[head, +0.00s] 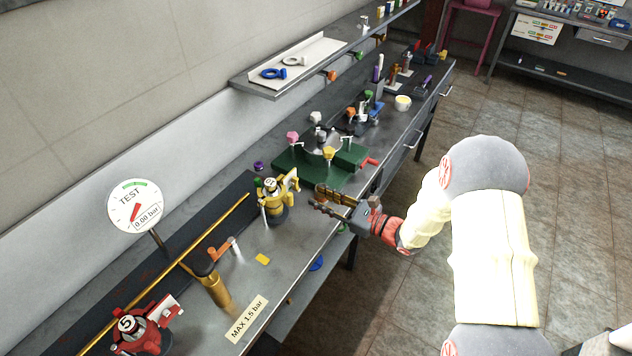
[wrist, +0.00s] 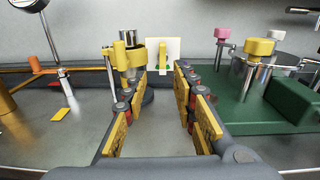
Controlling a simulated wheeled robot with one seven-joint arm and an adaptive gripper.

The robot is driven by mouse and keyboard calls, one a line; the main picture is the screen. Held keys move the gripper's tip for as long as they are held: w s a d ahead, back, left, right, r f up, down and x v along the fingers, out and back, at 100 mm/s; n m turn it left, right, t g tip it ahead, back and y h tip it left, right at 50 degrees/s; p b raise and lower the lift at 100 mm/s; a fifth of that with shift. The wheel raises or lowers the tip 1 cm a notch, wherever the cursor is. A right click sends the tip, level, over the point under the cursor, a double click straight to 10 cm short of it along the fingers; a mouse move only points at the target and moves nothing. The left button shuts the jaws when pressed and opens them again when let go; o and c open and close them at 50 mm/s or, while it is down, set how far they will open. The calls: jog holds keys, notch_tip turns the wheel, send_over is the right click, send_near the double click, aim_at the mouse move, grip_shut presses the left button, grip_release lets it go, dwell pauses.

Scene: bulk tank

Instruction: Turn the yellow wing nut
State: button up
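A yellow fitting (head: 277,203) with a grey top stands upright on the bench. In the wrist view this fitting (wrist: 131,57) is left of centre, just beyond my left finger. A thin upright yellow piece (wrist: 162,56), which looks like the wing nut seen edge-on, shows against a white plate (wrist: 174,50) straight ahead. My gripper (head: 318,196) is right of the fitting in the head view, apart from it. In the wrist view my gripper (wrist: 161,84) is open and empty, its fingers spread either side of the yellow piece. I cannot tell the remaining distance exactly.
A green fixture (head: 350,156) stands close on the right, with a yellow knob (wrist: 259,47) and a pink knob (wrist: 223,32) on posts. A brass cylinder (head: 215,288) with an orange handle (head: 219,253) and a red fitting (head: 140,333) stand left. A gauge (head: 134,206) reads 0.00 bar.

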aim_at(298, 184)
jog(key=shift+m, duration=0.3)
jog(key=x, duration=0.2)
jog(key=b+x, duration=0.1)
jog(key=x, duration=0.2)
jog(key=r+x, duration=0.1)
jog(key=x, duration=0.2)
jog(key=shift+w+d+r+b, duration=0.1)
jog(key=shift+w+d+b, duration=0.05)
jog(key=shift+b, duration=0.2)
jog(key=shift+c, duration=1)
grip_shut()
